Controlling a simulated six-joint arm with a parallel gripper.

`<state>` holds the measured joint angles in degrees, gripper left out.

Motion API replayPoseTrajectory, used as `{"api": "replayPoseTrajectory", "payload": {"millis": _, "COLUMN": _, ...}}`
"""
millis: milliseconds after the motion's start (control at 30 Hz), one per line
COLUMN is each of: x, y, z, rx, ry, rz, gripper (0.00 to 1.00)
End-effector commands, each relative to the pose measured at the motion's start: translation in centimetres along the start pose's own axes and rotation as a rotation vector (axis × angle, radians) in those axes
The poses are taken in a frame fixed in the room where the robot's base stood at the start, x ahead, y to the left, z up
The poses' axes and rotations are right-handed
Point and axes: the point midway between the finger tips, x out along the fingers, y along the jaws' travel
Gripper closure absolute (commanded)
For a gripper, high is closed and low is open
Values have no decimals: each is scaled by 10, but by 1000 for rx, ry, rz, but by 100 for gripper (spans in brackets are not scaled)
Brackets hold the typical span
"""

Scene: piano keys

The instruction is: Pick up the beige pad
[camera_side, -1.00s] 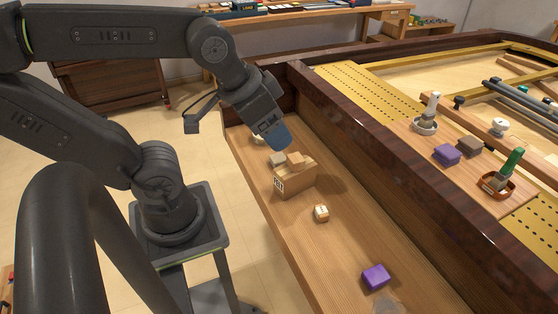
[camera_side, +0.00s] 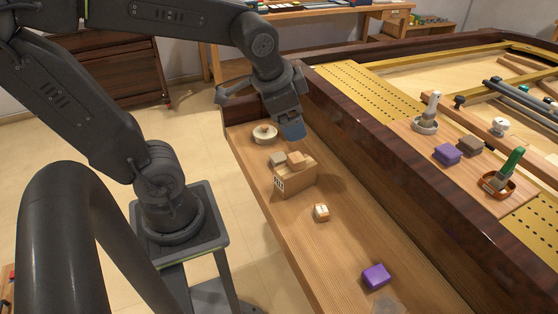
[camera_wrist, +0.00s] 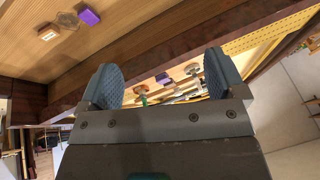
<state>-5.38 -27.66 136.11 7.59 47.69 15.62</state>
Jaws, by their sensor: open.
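A cardboard-coloured box (camera_side: 296,182) stands on the wooden ledge. A grey-beige block (camera_side: 278,159) and a tan block (camera_side: 295,158) rest on or against its top; I cannot tell for sure which one is the beige pad. A small pale block with a light band (camera_side: 321,212) lies on the ledge nearer the camera; it also shows in the wrist view (camera_wrist: 48,33). My gripper (camera_side: 293,132) hangs above the ledge behind the box, apart from the blocks. In the wrist view its two blue fingers (camera_wrist: 160,67) are spread with nothing between them. The box is not visible there.
A purple block (camera_side: 376,276) lies at the near end of the ledge (camera_side: 345,240). A round cream item (camera_side: 264,134) sits at its far end. The tall dark wooden rail (camera_side: 390,170) borders the ledge on the right. Tools and blocks stand on a board beyond it.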

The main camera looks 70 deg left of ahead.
Motion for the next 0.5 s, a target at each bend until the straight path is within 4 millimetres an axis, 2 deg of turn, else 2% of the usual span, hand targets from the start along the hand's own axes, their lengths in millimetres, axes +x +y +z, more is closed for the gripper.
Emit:
{"api": "replayPoseTrajectory", "payload": {"millis": 33, "x": 17, "y": -15, "z": -7, "rx": 71, "ry": -45, "rz": -20, "gripper": 11}}
{"api": "replayPoseTrajectory", "payload": {"millis": 100, "x": 37, "y": -35, "z": -16, "rx": 190, "ry": -94, "rz": -46, "gripper": 11}}
{"api": "replayPoseTrajectory", "payload": {"millis": 233, "x": 82, "y": -73, "z": -25, "rx": 413, "ry": -189, "rz": -67, "gripper": 11}}
{"api": "replayPoseTrajectory", "payload": {"millis": 367, "x": 132, "y": -109, "z": -23, "rx": 643, "ry": -285, "rz": -53, "gripper": 11}}
{"api": "replayPoseTrajectory", "payload": {"millis": 500, "x": 191, "y": -146, "z": -10, "rx": 893, "ry": -376, "rz": -1, "gripper": 11}}
